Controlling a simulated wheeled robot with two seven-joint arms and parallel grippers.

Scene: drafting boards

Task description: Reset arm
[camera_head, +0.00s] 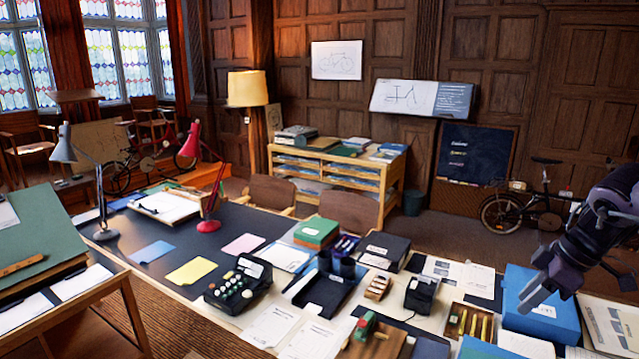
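My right arm comes in from the right edge, dark and raised over the right end of the long desk (283,228). Its gripper (530,294) points down and to the left, in front of a blue box (562,318) in the picture. Its fingertips look apart, and I see nothing held between them. Whether it touches the blue box I cannot tell. My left arm and gripper are not in view.
The desk near my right gripper is crowded: a wooden tray of tools (468,324), a black device (421,293) and papers (460,277). A red lamp (208,185) and a grey lamp (104,200) stand farther left. A bicycle (530,209) stands behind.

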